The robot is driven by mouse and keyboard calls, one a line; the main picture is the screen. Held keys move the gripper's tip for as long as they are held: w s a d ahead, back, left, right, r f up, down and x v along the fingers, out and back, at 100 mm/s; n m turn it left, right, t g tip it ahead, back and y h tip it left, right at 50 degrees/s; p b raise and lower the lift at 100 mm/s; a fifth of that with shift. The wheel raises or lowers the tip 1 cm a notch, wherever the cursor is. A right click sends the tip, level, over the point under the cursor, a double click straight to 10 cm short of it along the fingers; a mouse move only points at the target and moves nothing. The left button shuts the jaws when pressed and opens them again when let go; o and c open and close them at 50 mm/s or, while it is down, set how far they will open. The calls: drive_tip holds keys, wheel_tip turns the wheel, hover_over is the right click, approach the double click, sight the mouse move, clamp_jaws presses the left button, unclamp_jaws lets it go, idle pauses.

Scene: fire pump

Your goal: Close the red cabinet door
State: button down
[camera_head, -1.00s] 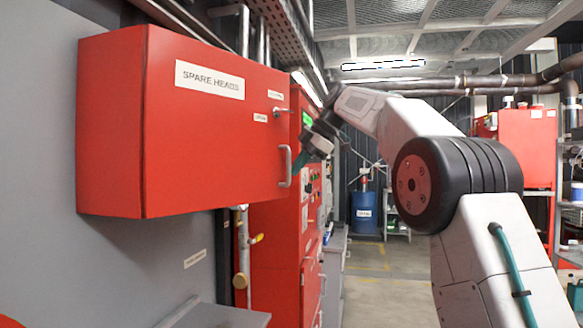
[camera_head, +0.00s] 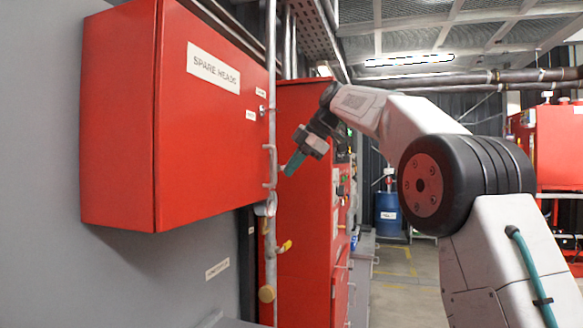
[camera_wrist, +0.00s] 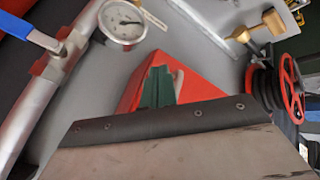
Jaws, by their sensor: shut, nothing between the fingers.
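The red cabinet (camera_head: 118,130) labelled SPARE HEADS hangs on the grey wall at the left of the head view. Its door (camera_head: 205,135) has a flat red front with a metal handle (camera_head: 270,165) and a small lock at its right edge. The door's left edge sits against the cabinet body. I cannot tell whether a gap stands at the handle edge. My gripper (camera_head: 294,162), with teal fingers, is shut and empty, just right of the handle in the picture, with no clear contact. The fingers also show in the wrist view (camera_wrist: 158,88), in front of a red surface.
A taller red cabinet (camera_head: 303,200) stands behind my gripper. A pipe with a yellow lever (camera_head: 285,246) runs below the handle. The wrist view shows a pressure gauge (camera_wrist: 122,20) and a blue valve lever (camera_wrist: 28,28). A blue barrel (camera_head: 388,214) stands far back; floor near it is clear.

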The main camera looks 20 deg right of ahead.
drive_tip(key=shift+d, duration=0.1)
drive_tip(key=v, duration=0.8)
wheel_tip(320, 180, down, 13)
drive_tip(key=s+d+m+g+h, duration=0.1)
drive_tip(key=s+d+m+h, duration=0.1)
drive_tip(key=m, duration=1)
drive_tip(key=s+f+m+h, duration=0.1)
drive_tip(key=s+f+m, duration=0.2)
drive_tip(key=s+f, duration=0.5)
drive_tip(key=s+f+m+g+h, duration=0.1)
drive_tip(key=s+f, duration=0.7)
drive_tip(key=s, duration=1.3)
drive_tip(key=s+a+f+m+h, duration=0.1)
drive_tip(key=s+f+m, duration=0.3)
drive_tip(key=s+f, duration=0.4)
drive_tip(key=s+h, duration=0.1)
drive_tip(key=s, duration=0.5)
drive_tip(key=shift+s+f+m+g, duration=0.25)
drive_tip(key=shift+s+m+g, duration=0.05)
drive_tip(key=c, duration=2.1)
unclamp_jaws()
drive_tip(key=shift+c, duration=0.2)
